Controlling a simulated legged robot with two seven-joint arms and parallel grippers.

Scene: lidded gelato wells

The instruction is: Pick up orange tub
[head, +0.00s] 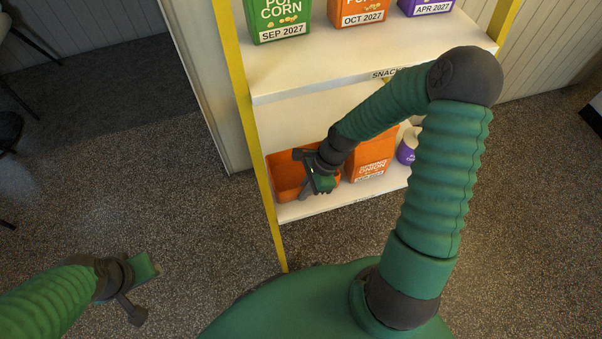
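The orange tub (284,173) stands on the lower shelf at its left end, next to the yellow post. My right gripper (318,186) is at the tub's right front side, and the gripper and wrist hide part of the tub. Whether its fingers touch or clasp the tub wall cannot be made out. My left gripper (143,290) hangs over the bare floor at the lower left, far from the tub; its finger opening is not clear.
An orange spring onion bag (371,165) stands right of the tub, with a purple container (407,149) beyond it. The upper shelf (340,62) holds green, orange and purple packs. A yellow post (249,125) edges the shelves at left. The floor at left is mostly clear.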

